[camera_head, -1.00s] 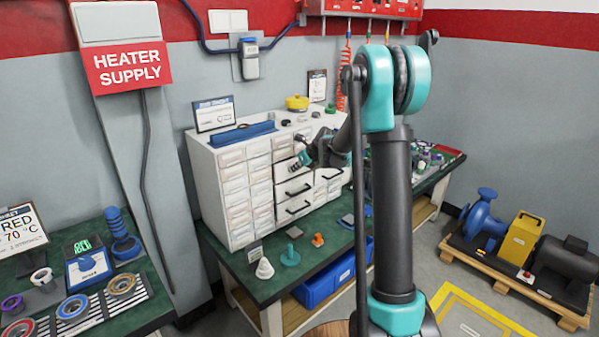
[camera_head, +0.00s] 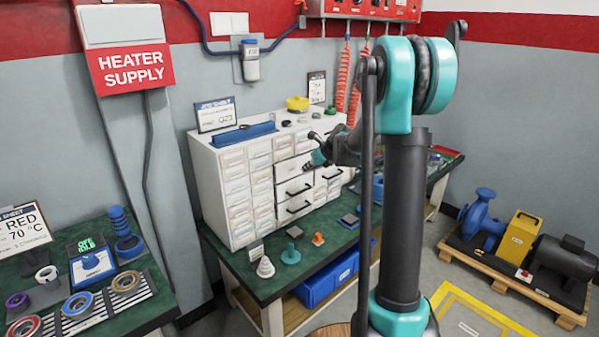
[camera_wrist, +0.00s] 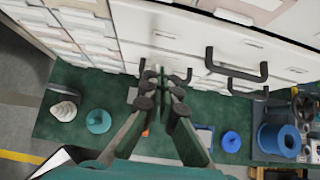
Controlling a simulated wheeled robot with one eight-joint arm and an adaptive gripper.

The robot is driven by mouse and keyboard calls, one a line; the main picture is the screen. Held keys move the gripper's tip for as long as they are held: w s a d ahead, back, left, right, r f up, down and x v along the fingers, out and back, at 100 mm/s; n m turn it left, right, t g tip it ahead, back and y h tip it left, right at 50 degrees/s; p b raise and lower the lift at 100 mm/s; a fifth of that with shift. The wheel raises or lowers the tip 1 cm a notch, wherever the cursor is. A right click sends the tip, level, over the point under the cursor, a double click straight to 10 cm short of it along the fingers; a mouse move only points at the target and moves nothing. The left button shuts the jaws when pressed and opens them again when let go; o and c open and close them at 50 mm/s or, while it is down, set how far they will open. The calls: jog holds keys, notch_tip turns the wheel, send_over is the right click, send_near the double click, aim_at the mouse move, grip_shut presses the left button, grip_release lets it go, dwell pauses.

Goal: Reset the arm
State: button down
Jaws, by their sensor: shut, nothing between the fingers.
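My gripper (camera_head: 313,150) is in front of the white drawer cabinet (camera_head: 226,192), near its larger drawers with black handles. In the wrist view my gripper (camera_wrist: 160,78) points at the drawer fronts (camera_wrist: 165,45), its fingertips close together with nothing seen between them. I cannot tell whether it touches the cabinet. My arm (camera_head: 405,190) rises in front of the right part of the bench and hides some of it.
On the green bench (camera_head: 275,278) stand a white stepped cone (camera_head: 265,267), a teal piece (camera_head: 291,254) and an orange piece (camera_head: 318,239). A blue bin (camera_head: 328,283) is below. A pump on a pallet (camera_head: 510,275) stands at right.

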jog(key=v, duration=0.6)
jog(key=s+d+f+n+g+h, duration=0.1)
jog(key=s+f+n, duration=0.4)
jog(key=s+n, duration=0.4)
jog(key=s+d+f+n+g+h, duration=0.1)
jog(key=s+f+n, duration=0.3)
jog(key=s+n, duration=0.6)
jog(key=s+d+f+n+g+h, duration=0.1)
jog(key=s+d+f+n+h, duration=0.2)
jog(key=s+n, duration=0.6)
jog(key=s+f, duration=0.2)
jog(key=s, duration=0.8)
jog(key=shift+f+n, duration=0.3)
